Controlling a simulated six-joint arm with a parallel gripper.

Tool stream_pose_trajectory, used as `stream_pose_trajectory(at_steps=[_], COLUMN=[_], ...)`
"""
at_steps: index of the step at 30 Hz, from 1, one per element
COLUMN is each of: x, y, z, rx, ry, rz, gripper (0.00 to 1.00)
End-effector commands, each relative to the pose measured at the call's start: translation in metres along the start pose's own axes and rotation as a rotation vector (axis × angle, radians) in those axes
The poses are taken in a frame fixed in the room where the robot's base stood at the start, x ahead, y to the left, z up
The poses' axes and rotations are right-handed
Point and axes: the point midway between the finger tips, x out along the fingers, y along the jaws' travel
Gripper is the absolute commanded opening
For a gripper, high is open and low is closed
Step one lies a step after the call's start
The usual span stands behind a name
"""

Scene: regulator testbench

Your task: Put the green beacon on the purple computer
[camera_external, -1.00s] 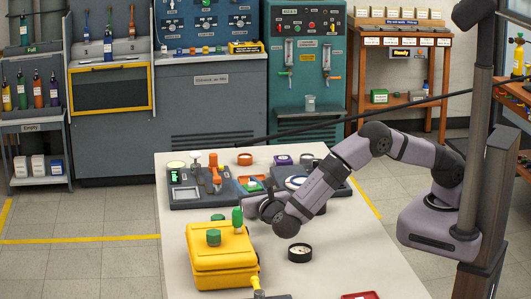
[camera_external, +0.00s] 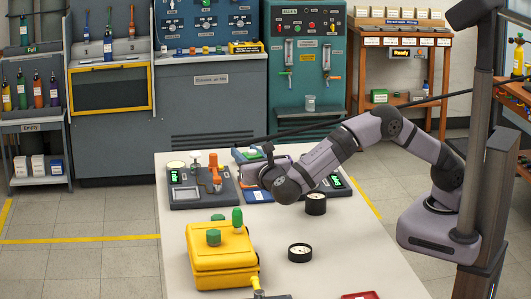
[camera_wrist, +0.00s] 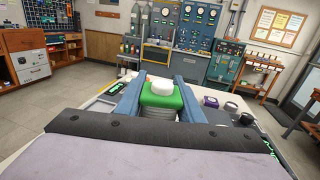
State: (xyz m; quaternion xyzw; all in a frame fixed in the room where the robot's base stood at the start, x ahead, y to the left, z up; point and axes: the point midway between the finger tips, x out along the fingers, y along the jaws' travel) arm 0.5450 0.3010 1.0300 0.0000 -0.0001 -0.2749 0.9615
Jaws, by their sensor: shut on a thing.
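My gripper (camera_wrist: 165,82) is shut on a green block with a white round cap, which I take for the green beacon (camera_wrist: 160,98). The beacon stands between the two blue-grey fingers in the wrist view, cap up. In the external view, my gripper (camera_external: 258,168) is over the far part of the white table, with a bit of the green beacon (camera_external: 252,154) showing at its tip. A small purple thing with a white top, perhaps the purple computer (camera_wrist: 210,101), lies right of and beyond the fingers in the wrist view. I cannot make it out in the external view.
A yellow case (camera_external: 222,262) with green cylinders stands at the near left. A grey device with an orange part (camera_external: 215,175) is left of my gripper. Black round gauges (camera_external: 300,253) stand nearer. The table's middle right (camera_external: 350,245) is clear.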

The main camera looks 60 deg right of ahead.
Motion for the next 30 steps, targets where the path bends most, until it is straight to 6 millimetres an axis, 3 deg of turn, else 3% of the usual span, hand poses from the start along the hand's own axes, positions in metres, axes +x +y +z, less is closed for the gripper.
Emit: stream_pose_trajectory(at_steps=[5,11,21,30], x=[0.027,0.078,0.167,0.226], y=[-0.014,-0.048,-0.136,-0.227], z=[0.001,0.011,0.037,0.058], rx=[0.001,0.002,0.003,0.002], ry=[-0.001,-0.001,-0.001,-0.001], rz=[-0.053,-0.159,-0.375,-0.533], gripper=[0.09,0.09,0.09,0.09])
